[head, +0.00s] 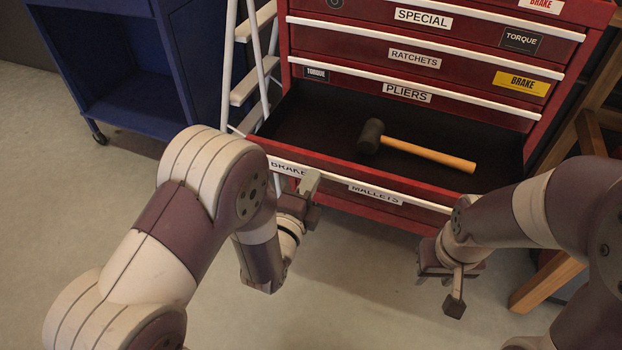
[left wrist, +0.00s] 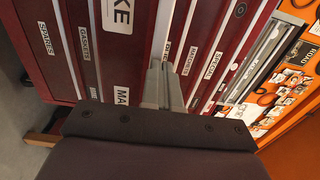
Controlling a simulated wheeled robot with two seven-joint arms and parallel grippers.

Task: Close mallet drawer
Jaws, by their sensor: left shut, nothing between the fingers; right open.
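My right gripper (head: 455,287) is open and empty, below and in front of the drawer's right end.
A blue cart (head: 125,65) stands at the left, with a white stepladder (head: 250,85) between it and the chest. A wooden frame (head: 548,281) stands at the right. An orange board with tools (left wrist: 290,85) shows in the left wrist view. The floor (head: 340,270) between my grippers is clear.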

